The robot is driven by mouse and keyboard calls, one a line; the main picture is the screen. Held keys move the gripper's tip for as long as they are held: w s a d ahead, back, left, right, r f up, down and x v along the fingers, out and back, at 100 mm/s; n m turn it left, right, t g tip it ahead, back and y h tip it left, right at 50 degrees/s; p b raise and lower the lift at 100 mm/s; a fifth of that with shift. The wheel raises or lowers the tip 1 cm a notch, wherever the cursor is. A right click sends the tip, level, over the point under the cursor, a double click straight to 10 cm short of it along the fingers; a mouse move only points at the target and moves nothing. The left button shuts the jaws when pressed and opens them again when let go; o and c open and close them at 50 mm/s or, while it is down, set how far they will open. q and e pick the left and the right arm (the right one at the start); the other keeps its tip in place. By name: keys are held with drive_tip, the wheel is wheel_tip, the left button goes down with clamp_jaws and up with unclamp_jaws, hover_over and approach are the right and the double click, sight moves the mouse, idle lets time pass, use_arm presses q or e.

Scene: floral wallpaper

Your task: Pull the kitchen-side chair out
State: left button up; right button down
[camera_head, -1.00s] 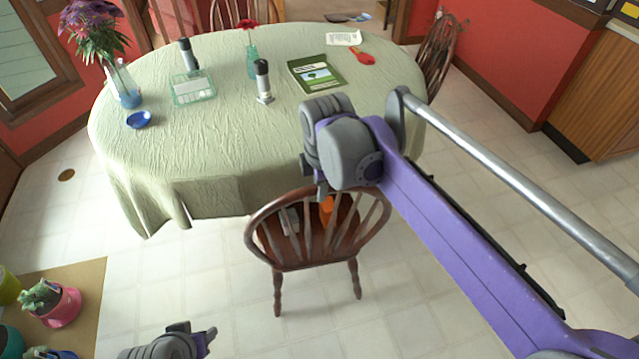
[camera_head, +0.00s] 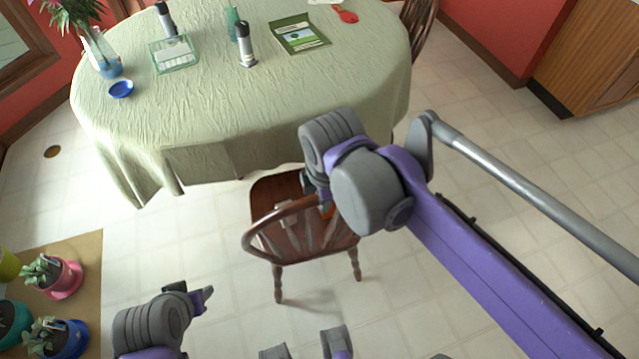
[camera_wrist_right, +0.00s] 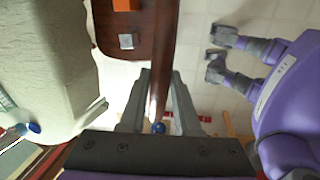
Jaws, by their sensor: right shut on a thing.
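The brown wooden chair (camera_head: 272,195) stands at the near side of the table. Its seat front is visible just clear of the hanging cloth. My right arm reaches over from the right, and my right gripper (camera_head: 322,195) is at the chair's top rail, partly hidden by my own wrist. In the right wrist view, the rail (camera_wrist_right: 161,50) runs between the two fingers of my right gripper (camera_wrist_right: 159,85), which is shut on it. My left gripper (camera_head: 205,297) is low at the left, apart from the chair; its jaw opening is unclear.
The oval table (camera_head: 230,120) with a pale green cloth lies beyond the chair. An orange item (camera_wrist_right: 125,5) and a small grey item (camera_wrist_right: 126,41) lie on the seat. Potted plants (camera_head: 65,275) stand on a mat at lower left. Tiled floor around the chair is free.

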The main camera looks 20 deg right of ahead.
drive_tip(key=c, duration=0.6)
unclamp_jaws()
drive_tip(key=shift+s, duration=0.1)
drive_tip(key=shift+c, duration=0.2)
drive_tip(key=shift+r, duration=0.1)
wheel_tip(320, 180, up, 10)
drive_tip(key=s, duration=0.2)
drive_tip(key=shift+r+p, duration=0.25)
drive_tip(key=shift+p, duration=0.2)
drive_tip(key=shift+s+f, duration=0.1)
